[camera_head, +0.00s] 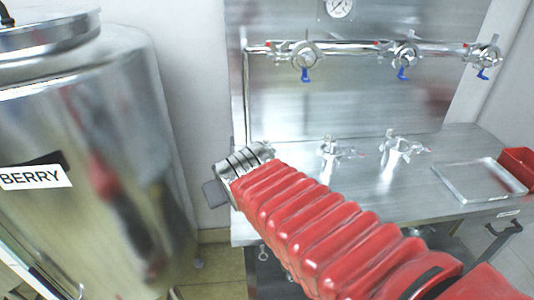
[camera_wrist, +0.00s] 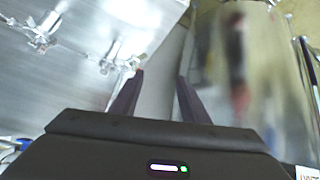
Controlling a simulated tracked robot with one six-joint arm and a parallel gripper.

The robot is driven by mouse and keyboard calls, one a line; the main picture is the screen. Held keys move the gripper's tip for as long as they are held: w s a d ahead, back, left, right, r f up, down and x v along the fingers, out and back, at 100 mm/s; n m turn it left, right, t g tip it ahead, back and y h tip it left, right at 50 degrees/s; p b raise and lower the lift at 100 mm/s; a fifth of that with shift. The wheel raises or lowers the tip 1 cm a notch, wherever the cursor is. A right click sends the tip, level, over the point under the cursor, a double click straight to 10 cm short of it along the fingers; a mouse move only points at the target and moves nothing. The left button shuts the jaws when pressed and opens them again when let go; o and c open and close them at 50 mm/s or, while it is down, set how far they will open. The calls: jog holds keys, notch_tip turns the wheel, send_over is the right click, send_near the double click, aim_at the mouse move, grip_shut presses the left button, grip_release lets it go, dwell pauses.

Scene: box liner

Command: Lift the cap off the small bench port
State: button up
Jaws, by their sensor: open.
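Two metal clamp fittings stand on the steel bench (camera_head: 300,190) in the head view. The left one (camera_head: 333,150) looks smaller than the right one (camera_head: 398,148), so it may be the small bench port. A separate cap cannot be made out on either. The wrist view shows two fittings at its left, one near the corner (camera_wrist: 40,34) and one (camera_wrist: 120,62) just beyond my left finger. I cannot tell which is which. My gripper (camera_wrist: 158,92) is open, with nothing between its fingers.
A large shiny tank (camera_head: 110,130) labelled BERRY stands left of the bench, with a narrow gap between. A pipe (camera_head: 350,48) with several blue-handled valves runs along the back panel. A shallow tray (camera_head: 480,180) and a red bin (camera_head: 517,168) are at the right.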

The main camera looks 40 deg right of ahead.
jog(key=w+d+m+t+h, duration=0.15)
jog(key=w+d, duration=0.35)
jog(key=d, duration=0.7)
jog(key=t, duration=0.4)
send_near(268, 146)
jog(key=v, duration=0.3)
jog(key=shift+r+y, duration=0.15)
jog(key=shift+y, duration=0.1)
jog(key=shift+g, duration=0.25)
jog(key=shift+x, duration=3.95)
jog(key=shift+w+d, duration=0.1)
jog(key=shift+w, duration=0.2)
jog(key=shift+x, duration=2.65)
jog(key=shift+d+r, duration=0.1)
jog(key=shift+d, duration=0.05)
